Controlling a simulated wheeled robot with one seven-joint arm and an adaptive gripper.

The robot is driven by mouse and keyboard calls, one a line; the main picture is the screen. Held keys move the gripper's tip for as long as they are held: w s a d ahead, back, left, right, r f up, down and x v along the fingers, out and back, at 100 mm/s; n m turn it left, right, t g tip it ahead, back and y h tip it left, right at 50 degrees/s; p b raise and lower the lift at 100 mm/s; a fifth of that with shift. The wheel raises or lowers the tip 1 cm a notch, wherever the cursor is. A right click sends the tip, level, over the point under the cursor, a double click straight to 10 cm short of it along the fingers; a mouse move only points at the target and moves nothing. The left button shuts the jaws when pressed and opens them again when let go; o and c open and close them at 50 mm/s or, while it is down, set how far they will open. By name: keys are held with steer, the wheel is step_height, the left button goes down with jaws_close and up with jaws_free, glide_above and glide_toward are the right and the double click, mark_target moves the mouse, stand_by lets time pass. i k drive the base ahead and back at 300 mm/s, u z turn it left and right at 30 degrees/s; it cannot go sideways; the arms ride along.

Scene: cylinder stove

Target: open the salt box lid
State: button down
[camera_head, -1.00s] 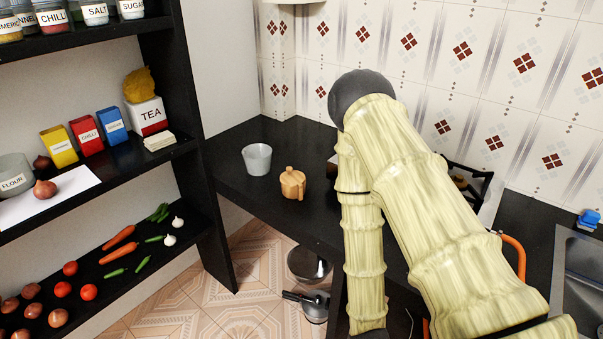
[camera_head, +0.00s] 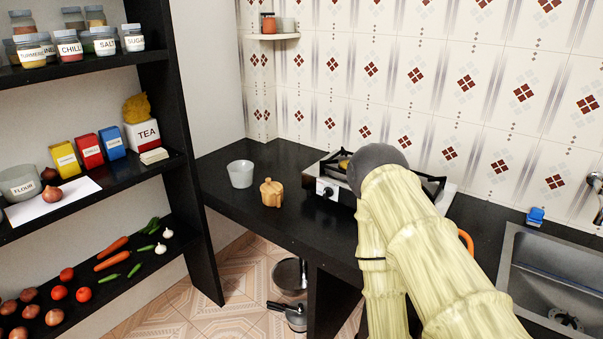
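No box with a readable salt label shows. A jar labelled SALT (camera_head: 104,41) with a grey cap stands among other jars on the top shelf at the left. A small wooden lidded pot (camera_head: 271,193) with a knob on top stands on the black counter (camera_head: 240,204); it bears no label, and its lid looks shut. I cannot tell which of these is the salt box. My arm fills the lower right, in front of the stove and counter. My gripper is out of the picture.
A grey cup (camera_head: 240,173) stands beside the wooden pot. The stove (camera_head: 323,184) is partly behind my arm, with a sink (camera_head: 565,260) to the right. The shelf rack (camera_head: 190,215) stands left of the counter. Pans (camera_head: 289,276) sit below it.

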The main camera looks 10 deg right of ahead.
mark_target(269, 187)
steer(key=z, duration=0.1)
steer(key=i, duration=1.2)
steer(key=u, duration=0.8)
